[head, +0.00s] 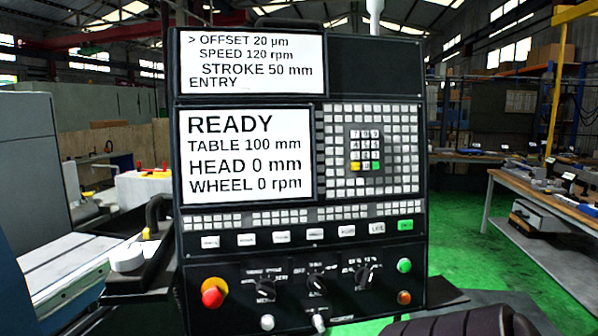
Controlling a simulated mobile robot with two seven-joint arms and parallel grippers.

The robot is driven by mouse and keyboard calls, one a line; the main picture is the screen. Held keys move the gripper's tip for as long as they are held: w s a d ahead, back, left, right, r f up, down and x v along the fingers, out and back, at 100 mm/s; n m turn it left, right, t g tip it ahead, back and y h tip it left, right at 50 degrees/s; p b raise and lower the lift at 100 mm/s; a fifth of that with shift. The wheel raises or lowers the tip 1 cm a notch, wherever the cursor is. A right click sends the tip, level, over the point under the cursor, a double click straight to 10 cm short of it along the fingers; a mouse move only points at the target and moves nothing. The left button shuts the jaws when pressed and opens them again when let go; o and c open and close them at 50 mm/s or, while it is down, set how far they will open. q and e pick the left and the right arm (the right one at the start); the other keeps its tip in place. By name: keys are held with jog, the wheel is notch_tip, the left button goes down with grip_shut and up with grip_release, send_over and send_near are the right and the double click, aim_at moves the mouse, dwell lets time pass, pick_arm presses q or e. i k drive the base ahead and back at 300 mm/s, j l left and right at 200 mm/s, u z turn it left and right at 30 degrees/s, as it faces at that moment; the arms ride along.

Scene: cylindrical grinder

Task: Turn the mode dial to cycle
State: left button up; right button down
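The control panel (300,250) of the grinder stands upright in front of me. Three black rotary dials sit in a row on its lower part: a left dial (265,289), a middle dial (317,284) and a right dial (362,275). The lettering around them is too small to read, so I cannot tell which is the mode dial or where it points. The lower screen (245,153) reads READY, TABLE 100 mm, HEAD 0 mm, WHEEL 0 rpm. Neither of my grippers is in view, and nothing visibly touches the dials.
A red stop button (213,292) sits left of the dials. A green button (404,265) and an orange button (404,297) sit right of them. A small lever (318,322) is below. A dark ribbed shape fills the bottom right edge. A workbench (545,200) stands farther right.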

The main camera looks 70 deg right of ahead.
aim_at(265, 289)
jog(key=l+z, duration=0.1)
jog(key=z, duration=2.05)
